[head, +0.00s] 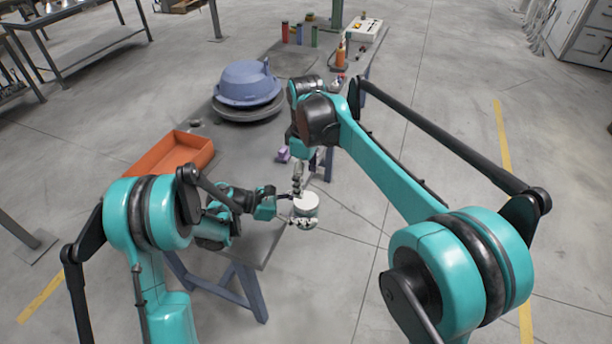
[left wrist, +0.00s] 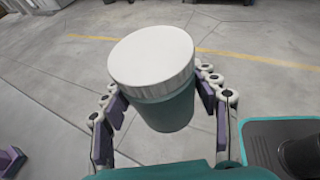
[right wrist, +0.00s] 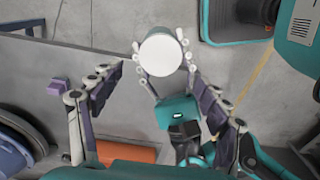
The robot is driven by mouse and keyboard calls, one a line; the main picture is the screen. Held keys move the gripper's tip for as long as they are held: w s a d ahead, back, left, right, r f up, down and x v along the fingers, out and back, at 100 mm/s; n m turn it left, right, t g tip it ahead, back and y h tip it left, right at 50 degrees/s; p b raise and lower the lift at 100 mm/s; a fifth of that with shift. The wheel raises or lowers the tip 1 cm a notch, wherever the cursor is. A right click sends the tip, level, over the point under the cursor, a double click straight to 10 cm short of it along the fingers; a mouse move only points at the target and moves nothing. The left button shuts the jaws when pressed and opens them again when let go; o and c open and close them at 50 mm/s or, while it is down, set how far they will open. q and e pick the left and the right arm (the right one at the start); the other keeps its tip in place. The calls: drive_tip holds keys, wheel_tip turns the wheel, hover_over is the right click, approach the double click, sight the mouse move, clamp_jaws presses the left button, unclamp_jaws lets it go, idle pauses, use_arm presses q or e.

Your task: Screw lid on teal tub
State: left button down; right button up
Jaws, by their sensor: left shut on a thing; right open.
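The teal tub (left wrist: 165,112) carries a white lid (left wrist: 150,54) on its top. My left gripper (left wrist: 168,95) is shut around the tub's sides and holds it off the table, beyond the table's edge. In the head view the lid (head: 306,201) faces up, just below my right gripper (head: 298,180). My right gripper is open; in the right wrist view its fingers are spread wide, and the lid (right wrist: 161,55) shows between and beyond them, apart from them. Whether the lid is threaded tight cannot be told.
Several bottles and a control box (head: 358,28) stand at the far end. Open floor lies right of the table.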

sight(306, 200)
wheel_tip(306, 200, down, 8)
drive_tip(key=shift+r, duration=0.25)
drive_tip(key=c, duration=1.2)
drive_tip(key=m, duration=0.5)
drive_tip(key=shift+m, duration=0.4)
drive_tip(key=m, duration=0.5)
drive_tip(key=shift+m, duration=0.3)
drive_tip(key=o, duration=1.3)
